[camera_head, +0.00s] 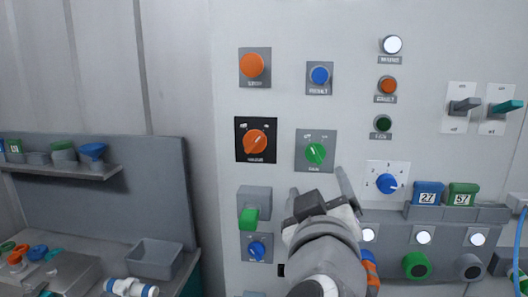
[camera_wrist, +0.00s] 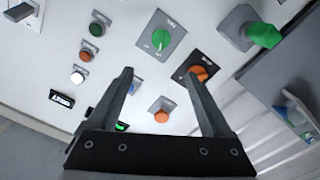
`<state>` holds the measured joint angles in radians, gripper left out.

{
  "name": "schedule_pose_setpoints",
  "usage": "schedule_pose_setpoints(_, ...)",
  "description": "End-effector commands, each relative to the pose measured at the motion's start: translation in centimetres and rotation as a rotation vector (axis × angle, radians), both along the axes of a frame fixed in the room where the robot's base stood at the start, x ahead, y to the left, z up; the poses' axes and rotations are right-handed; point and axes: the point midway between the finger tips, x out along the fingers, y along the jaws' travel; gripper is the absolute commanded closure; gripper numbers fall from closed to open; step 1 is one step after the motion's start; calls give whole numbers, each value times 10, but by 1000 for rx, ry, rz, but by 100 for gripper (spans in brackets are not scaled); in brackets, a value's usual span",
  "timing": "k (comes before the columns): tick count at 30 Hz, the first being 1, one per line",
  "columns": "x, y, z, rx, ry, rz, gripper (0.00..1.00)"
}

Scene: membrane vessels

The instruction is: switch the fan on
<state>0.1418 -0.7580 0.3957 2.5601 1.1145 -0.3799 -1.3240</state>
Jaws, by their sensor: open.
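A green rotary knob (camera_head: 316,153) sits on a grey plate in the middle of the panel; its label looks like "FAN" but is too small to read surely. The knob has a pale pointer line, slanted in the head view. It also shows in the wrist view (camera_wrist: 160,38), at the top, beyond the fingertips. My gripper (camera_head: 318,185) is open and empty, just below and in front of the knob in the head view. Its two fingers (camera_wrist: 160,75) are spread, apart from the knob. Nothing hides the knob.
An orange knob on a black plate (camera_head: 256,143) sits left of the green knob, a blue button (camera_head: 320,75) above, a blue dial (camera_head: 387,184) right, a green lever (camera_head: 249,217) lower left. Two toggle switches (camera_head: 464,106) (camera_head: 506,106) are at right. A ledge (camera_head: 450,214) juts out.

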Motion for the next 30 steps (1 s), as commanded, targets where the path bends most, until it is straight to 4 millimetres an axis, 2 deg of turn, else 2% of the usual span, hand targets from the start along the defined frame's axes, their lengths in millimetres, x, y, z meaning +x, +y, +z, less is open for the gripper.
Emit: schedule_pose_setpoints(30,93,-17,2,1,4,2,16)
